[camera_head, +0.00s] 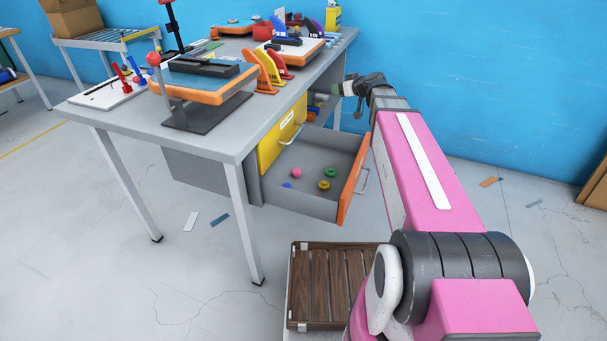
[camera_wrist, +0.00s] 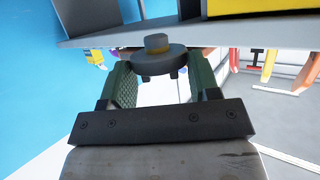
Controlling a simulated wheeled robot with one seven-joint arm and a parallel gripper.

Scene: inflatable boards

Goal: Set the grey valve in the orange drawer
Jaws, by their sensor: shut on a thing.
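The grey valve (camera_wrist: 157,62), a round disc with a short knob, sits between the two green-padded fingers of my gripper (camera_wrist: 160,76) in the wrist view. My gripper is shut on it. In the head view my gripper (camera_head: 350,92) is near the table's right edge, beyond and above the orange drawer; I cannot make out the valve there. The orange drawer (camera_head: 354,182) is pulled open under the table. Its grey inside holds a pink piece (camera_head: 296,173), a green piece (camera_head: 330,171), a yellow piece (camera_head: 323,185) and a blue piece (camera_head: 287,185), with bare floor around them.
A yellow drawer front (camera_head: 282,137) is beside the open drawer, under the grey table (camera_head: 232,140). The tabletop carries orange-framed boards (camera_head: 205,88) and several tools. A brown slatted crate (camera_head: 325,285) is on the floor in front. A blue wall (camera_head: 480,80) stands behind.

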